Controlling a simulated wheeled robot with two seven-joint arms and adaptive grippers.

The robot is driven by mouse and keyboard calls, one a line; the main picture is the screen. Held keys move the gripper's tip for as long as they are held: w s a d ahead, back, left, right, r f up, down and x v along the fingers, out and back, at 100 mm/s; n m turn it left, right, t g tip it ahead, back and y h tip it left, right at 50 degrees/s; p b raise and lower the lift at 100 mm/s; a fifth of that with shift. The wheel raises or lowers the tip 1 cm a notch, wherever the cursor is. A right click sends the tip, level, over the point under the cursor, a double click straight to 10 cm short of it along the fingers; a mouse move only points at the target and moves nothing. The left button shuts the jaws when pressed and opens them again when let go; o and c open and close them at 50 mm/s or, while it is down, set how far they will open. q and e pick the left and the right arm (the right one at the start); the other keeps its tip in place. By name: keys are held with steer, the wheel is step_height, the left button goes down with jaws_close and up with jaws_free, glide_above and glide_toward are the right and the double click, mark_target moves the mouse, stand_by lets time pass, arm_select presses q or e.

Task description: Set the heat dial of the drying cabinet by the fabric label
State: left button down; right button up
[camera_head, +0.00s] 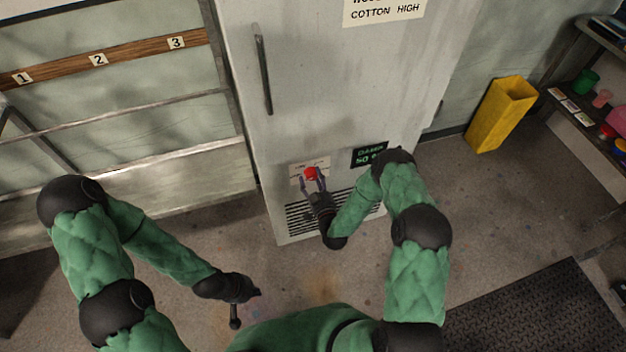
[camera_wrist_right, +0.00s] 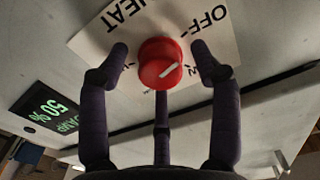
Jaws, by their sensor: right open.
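The drying cabinet (camera_head: 330,90) stands upright with its door shut. Its red heat dial (camera_head: 311,173) sits low on the front, on a pale plate reading HEAT and OFF. The dial fills the middle of the right wrist view (camera_wrist_right: 158,60); its white pointer line slants toward the right there, and I cannot tell which mark it meets. My right gripper (camera_wrist_right: 160,75) is open around the dial, with visible gaps at both sides. The fabric label (camera_head: 383,10) reads COTTON HIGH; its upper line is cut off. My left gripper (camera_head: 238,298) hangs away from the cabinet, its fingers unclear.
A green-lit DAMP display (camera_head: 369,155) reading 50 sits right of the dial, near my right arm. Vent slots (camera_head: 300,218) lie below. A yellow bin (camera_head: 502,112) stands right of the cabinet. A numbered wooden rail (camera_head: 130,54) is at left. Shelves (camera_head: 575,110) hold small items at right.

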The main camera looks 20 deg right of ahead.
steer(key=shift+w, duration=0.2)
steer(key=c, duration=1.1)
steer(key=shift+c, duration=0.2)
